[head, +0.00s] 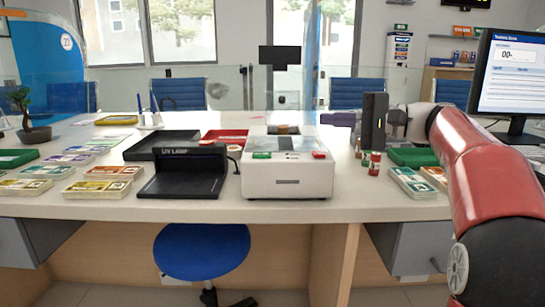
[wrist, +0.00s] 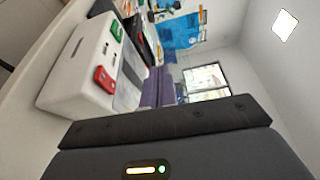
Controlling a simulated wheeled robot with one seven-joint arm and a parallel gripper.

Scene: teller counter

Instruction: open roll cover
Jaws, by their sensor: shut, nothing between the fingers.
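A white boxy machine (head: 288,178) stands at the middle of the counter, with a slot in its front and a green patch and a red one on top. Its green patch and red button (wrist: 104,78) show in the wrist view at the left. No lifted lid is visible on it; I cannot make out the roll cover's edge. My gripper's dark body (head: 375,122) is upright to the right of and behind the machine, apart from it. The same body (wrist: 160,168), with a lit bar, fills the bottom of the wrist view.
A black lamp unit (head: 187,175) stands just left of the machine. Black and red trays (head: 226,136) lie behind it. Small red-and-green rolls (head: 374,164) and banknote stacks (head: 414,184) are to the right. A monitor (head: 508,75) stands at the far right.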

